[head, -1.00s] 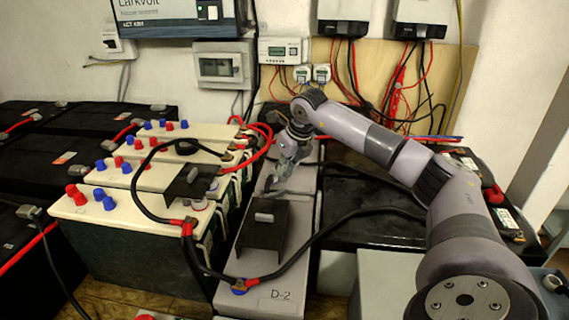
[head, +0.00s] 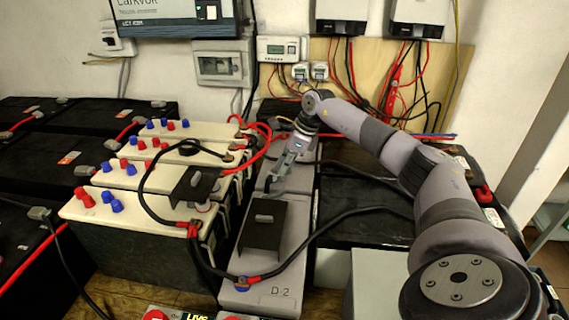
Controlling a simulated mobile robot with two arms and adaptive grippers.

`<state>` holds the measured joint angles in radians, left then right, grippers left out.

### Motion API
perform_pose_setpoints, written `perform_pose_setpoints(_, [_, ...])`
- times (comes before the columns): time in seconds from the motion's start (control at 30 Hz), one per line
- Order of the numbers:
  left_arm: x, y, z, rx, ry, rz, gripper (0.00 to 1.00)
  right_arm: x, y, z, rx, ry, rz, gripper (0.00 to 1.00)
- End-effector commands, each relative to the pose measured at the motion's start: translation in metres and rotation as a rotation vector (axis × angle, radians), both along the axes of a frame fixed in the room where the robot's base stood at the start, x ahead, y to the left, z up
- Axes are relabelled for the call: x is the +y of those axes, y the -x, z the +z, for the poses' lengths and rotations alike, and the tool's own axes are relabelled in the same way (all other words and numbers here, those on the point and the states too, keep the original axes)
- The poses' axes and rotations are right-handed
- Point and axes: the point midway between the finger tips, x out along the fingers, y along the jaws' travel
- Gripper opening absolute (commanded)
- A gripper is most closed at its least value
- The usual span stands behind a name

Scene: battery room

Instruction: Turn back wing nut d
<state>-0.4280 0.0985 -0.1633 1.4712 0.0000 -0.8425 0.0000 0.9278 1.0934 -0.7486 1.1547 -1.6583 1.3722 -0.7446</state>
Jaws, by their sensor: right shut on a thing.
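My right gripper (head: 272,183) reaches down from the back right over the grey battery row, behind the black bracket on the D-2 block. It is shut, with its fingertips around something small at the near end of the rear grey block (head: 305,149). This appears to be wing nut d, but the fingers hide it, so I cannot see its angle. The grey D-2 block (head: 280,273) carries the black bracket (head: 262,236) with a small grey piece on top. My left gripper is not in view.
Cream batteries (head: 85,210) with red and blue caps stand to the left, joined by black and red cables. A black cable (head: 330,226) loops from the D-2 block's front terminal to the right. Black batteries (head: 365,215) lie on the right. Wall boxes hang behind.

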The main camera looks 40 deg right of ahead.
Motion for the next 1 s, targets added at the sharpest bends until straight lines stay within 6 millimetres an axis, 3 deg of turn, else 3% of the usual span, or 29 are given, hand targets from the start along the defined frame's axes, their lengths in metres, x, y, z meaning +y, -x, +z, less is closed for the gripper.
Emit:
perform_pose_setpoints(0.57, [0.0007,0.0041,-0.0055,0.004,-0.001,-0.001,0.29,-0.0002,-0.0009,0.0008,-0.003,0.001,0.035,0.00])
perform_pose_setpoints(0.6, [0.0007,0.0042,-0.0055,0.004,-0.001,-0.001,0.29,-0.0002,-0.0009,0.0008,-0.003,0.001,0.035,0.12])
perform_pose_setpoints(0.7, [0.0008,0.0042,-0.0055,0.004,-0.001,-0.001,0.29,-0.0002,-0.0007,0.0007,-0.002,0.001,0.034,0.18])
perform_pose_setpoints(1.0, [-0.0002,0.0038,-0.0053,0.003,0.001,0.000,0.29,-0.0006,-0.0002,0.0014,-0.002,0.000,0.032,0.18])
